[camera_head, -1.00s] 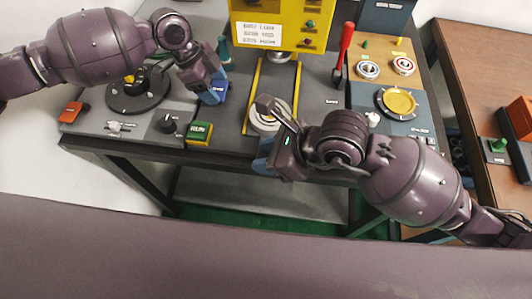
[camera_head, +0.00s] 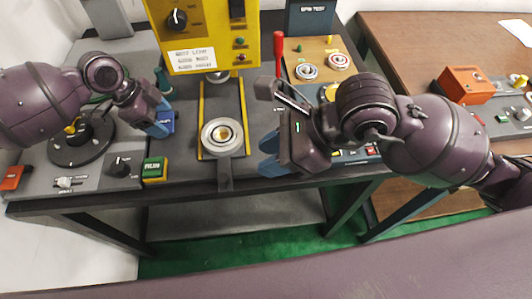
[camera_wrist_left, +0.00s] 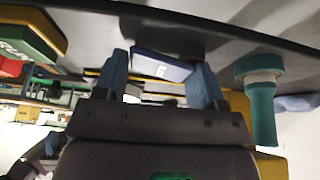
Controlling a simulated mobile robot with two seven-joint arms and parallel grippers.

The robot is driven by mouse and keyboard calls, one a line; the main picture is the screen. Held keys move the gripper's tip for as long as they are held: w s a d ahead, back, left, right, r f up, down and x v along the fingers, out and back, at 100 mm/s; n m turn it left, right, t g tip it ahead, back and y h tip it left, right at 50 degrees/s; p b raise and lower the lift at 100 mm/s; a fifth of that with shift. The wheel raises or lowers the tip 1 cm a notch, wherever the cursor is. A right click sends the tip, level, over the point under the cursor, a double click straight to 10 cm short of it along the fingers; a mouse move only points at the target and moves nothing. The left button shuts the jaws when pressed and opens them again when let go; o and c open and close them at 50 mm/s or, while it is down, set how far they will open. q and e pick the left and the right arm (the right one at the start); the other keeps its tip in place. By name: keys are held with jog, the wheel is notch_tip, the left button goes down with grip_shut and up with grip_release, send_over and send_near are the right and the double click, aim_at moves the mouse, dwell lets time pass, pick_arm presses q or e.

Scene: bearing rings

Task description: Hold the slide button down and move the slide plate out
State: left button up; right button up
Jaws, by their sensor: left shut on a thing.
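The slide plate (camera_head: 222,152) lies between yellow rails on the grey table, and its dark handle (camera_head: 225,178) reaches over the front edge. A silver bearing ring (camera_head: 207,137) sits on the plate. The blue slide button (camera_head: 170,124) is left of the rails. My left gripper (camera_head: 164,124) is shut on this button; the left wrist view shows the blue block (camera_wrist_left: 160,66) between its two blue fingers. My right gripper (camera_head: 268,155) is right of the handle, apart from it. Its blue fingers look spread and nothing shows between them.
A green-and-yellow button block (camera_head: 154,169) and a black knob (camera_head: 121,166) are near the front left. The yellow press housing (camera_head: 204,40) stands behind the plate. A red-handled tool (camera_head: 279,52) stands right of the rails. The floor space in front is free.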

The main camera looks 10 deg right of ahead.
pick_arm(q)
jog(key=shift+s+f, duration=0.15)
jog(key=o, duration=1)
jog(key=shift+r, duration=0.2)
jog(key=shift+a+r, duration=0.1)
jog(key=shift+r, duration=0.05)
jog(key=p+v, duration=0.1)
jog(key=v, duration=0.9)
jog(key=shift+a+r+p, duration=0.1)
jog(key=shift+a+p, duration=0.05)
jog(key=shift+p, duration=0.2)
pick_arm(e)
notch_tip(320, 180, up, 3)
pick_arm(q)
jog(key=shift+r+p, duration=1.9)
jog(key=shift+r, duration=1.15)
pick_arm(e)
notch_tip(320, 180, up, 6)
jog(key=t, duration=0.1)
jog(key=shift+s+r+n, duration=0.2)
jog(key=shift+n, duration=0.1)
